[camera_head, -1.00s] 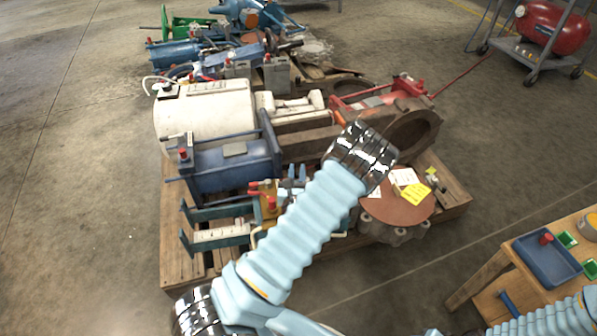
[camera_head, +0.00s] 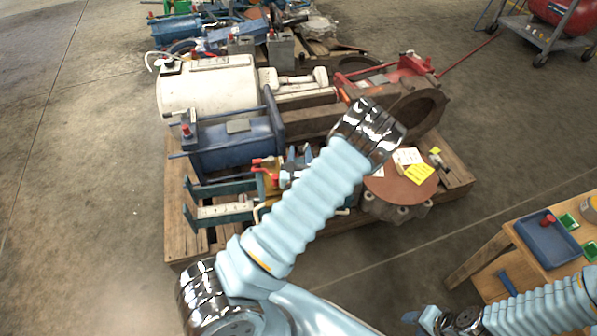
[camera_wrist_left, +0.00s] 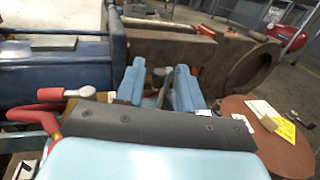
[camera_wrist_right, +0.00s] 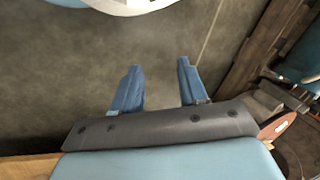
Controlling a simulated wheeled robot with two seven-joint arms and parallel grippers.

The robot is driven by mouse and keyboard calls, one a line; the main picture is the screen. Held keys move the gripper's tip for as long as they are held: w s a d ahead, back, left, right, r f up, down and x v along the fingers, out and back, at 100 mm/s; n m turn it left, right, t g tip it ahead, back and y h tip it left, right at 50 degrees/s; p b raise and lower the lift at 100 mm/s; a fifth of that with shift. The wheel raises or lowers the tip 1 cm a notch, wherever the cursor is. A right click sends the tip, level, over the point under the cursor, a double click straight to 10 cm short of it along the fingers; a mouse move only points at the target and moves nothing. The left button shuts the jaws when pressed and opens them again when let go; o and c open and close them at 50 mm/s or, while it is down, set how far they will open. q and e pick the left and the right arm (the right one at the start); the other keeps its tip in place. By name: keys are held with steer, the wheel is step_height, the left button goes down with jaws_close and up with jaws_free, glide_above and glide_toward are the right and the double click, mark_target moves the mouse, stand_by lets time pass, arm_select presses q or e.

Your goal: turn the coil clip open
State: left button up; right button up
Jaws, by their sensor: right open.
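My left gripper (camera_head: 298,154) is over the pallet, beside the toggle clamp with red handles (camera_head: 264,161). Its arm hides much of the area below. In the left wrist view, the two blue fingers of my left gripper (camera_wrist_left: 160,75) stand apart, with a small grey upright part (camera_wrist_left: 159,84) between or just beyond them. This may be the coil clip, but I cannot tell, nor whether the fingers touch it. The red handles (camera_wrist_left: 50,108) lie left of the fingers. My right gripper (camera_wrist_right: 160,72) is open and empty above bare floor.
A blue cylinder machine (camera_head: 235,150) and a brown casting (camera_head: 425,110) stand behind on the pallet (camera_head: 185,240). A brown disc with paper tags (camera_head: 400,188) lies to the right. A wooden table with a blue tray (camera_head: 548,245) is at right. Floor at left is clear.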

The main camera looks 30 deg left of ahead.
arm_select(q)
steer(key=v, duration=0.7)
steer(key=shift+s+d+r+p, duration=0.25)
steer(key=shift+s+r+p, duration=0.15)
steer(key=shift+p, duration=0.85)
steer(key=p+v, duration=0.1)
steer(key=v, duration=0.1)
steer(key=p+v, duration=0.1)
steer(key=v, duration=0.1)
steer(key=shift+f, duration=0.4)
steer(key=shift+o, duration=0.4)
